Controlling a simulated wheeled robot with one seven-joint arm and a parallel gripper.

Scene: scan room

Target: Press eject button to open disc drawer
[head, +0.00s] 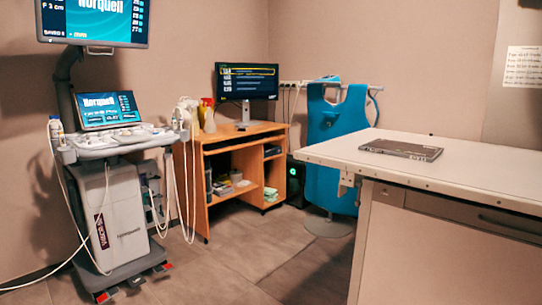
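A thin, flat, dark grey device (402,149), looking like a slim disc drive, lies on the white-topped table (470,168) at the right. Its front edge and right end show small lighter details, too small to make out. I cannot pick out an eject button. No drawer shows out of it. My gripper is not in this view.
A scanner cart (122,205) with two screens stands at the left, its cables hanging near the floor. A wooden desk (240,135) with a monitor (246,82) stands at the back. A blue apron (335,140) hangs beside it. The floor (235,265) in the middle is clear.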

